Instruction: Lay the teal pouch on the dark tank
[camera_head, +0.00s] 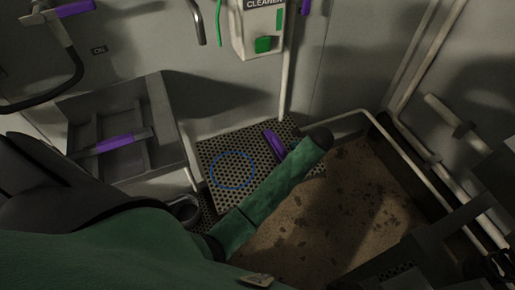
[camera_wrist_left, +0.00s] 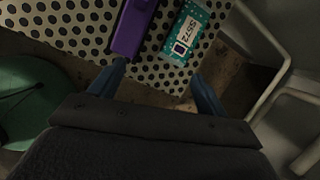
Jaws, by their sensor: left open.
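A teal pouch (camera_wrist_left: 186,36) with a white label reading S572 lies on a pale perforated plate (camera_wrist_left: 65,30), near its edge, in the left wrist view. A purple bar (camera_wrist_left: 134,25) lies just left of it. My left gripper (camera_wrist_left: 158,90) is open and empty, with its blue fingers apart and the pouch ahead of them. In the head view my green left arm reaches over the perforated plate (camera_head: 215,152), with the purple bar (camera_head: 274,145) beside it; the pouch and my left fingers are hidden. I cannot tell for sure which thing is the dark tank.
A stained brown surface (camera_head: 290,240) with a dark raised edge and pale rails lies right of the plate. A grey compartment box (camera_head: 90,170) with a purple handle stands at left. A cleaner dispenser (camera_head: 258,25) hangs on the back wall. A blue ring (camera_head: 233,171) marks the plate.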

